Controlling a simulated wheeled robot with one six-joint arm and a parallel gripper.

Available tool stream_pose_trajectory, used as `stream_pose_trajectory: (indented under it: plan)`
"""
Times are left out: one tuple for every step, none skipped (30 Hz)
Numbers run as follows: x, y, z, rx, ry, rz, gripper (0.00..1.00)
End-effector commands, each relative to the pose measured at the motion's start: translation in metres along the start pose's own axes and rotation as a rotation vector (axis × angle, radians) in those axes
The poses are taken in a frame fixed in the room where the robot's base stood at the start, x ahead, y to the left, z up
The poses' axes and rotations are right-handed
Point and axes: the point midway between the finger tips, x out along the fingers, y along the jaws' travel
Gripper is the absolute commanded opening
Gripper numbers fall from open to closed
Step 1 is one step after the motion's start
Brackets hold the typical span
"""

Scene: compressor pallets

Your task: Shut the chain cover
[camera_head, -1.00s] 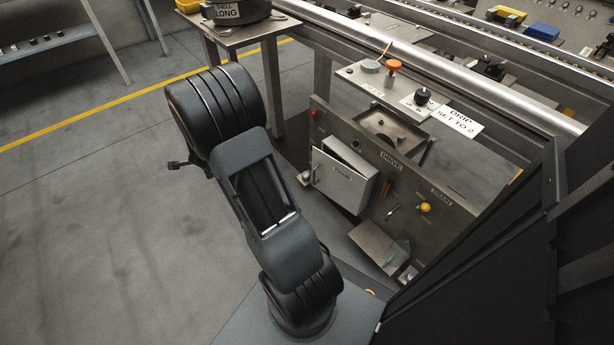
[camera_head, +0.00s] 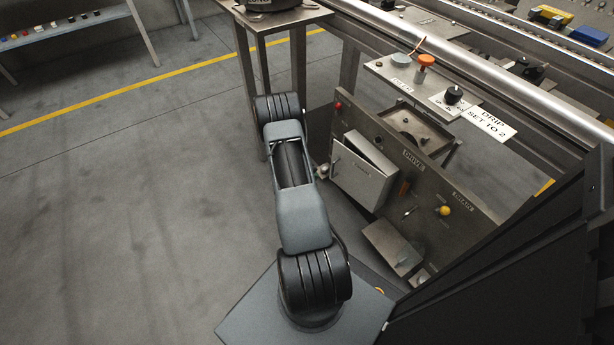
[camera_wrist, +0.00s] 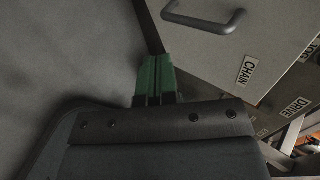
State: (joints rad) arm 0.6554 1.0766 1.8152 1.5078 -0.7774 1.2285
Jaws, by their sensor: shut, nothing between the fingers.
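The chain cover (camera_head: 362,178) is a pale grey metal flap on the dark upright panel. It stands out at an angle, with a gap visible along its top edge. In the wrist view the cover (camera_wrist: 278,45) fills the upper right, with a grey bar handle and a CHAIN label. My gripper (camera_wrist: 155,75) shows there as green fingers, shut and empty, just left of the cover's lower left edge. I cannot tell whether they touch it.
The panel (camera_head: 428,178) also carries a yellow knob (camera_head: 444,210), a red knob (camera_head: 338,104) and a small lever. Open floor lies left.

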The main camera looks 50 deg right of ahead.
Motion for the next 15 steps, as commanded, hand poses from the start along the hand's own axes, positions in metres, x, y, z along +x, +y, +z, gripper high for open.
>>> stream_pose_trajectory:
  plan:
    - [0.013,0.003,-0.001,0.002,0.003,0.000,0.00]
    - [0.019,0.003,-0.001,0.002,0.002,0.000,0.00]
    - [0.026,0.003,-0.001,0.001,0.002,0.000,0.00]
    - [0.031,0.003,-0.001,0.000,0.002,0.000,0.00]
    - [0.035,0.003,-0.001,0.000,0.002,0.000,0.00]
    - [0.040,0.001,0.000,0.002,0.000,-0.001,0.00]
    - [0.043,-0.004,0.000,0.004,0.000,-0.001,0.00]
    - [0.045,-0.007,0.000,0.003,0.000,-0.001,0.00]
    - [0.049,-0.011,0.000,0.001,0.000,0.000,0.00]
    - [0.051,-0.013,0.000,0.001,0.000,0.000,0.00]
    - [0.053,-0.015,0.000,0.001,-0.001,0.000,0.00]
    - [0.055,-0.018,0.000,0.000,-0.001,0.000,0.00]
    - [0.057,-0.019,0.001,-0.001,-0.002,0.000,0.00]
    - [0.058,-0.021,0.001,-0.001,-0.002,0.000,0.00]
    - [0.059,-0.023,0.001,0.000,-0.002,0.000,0.00]
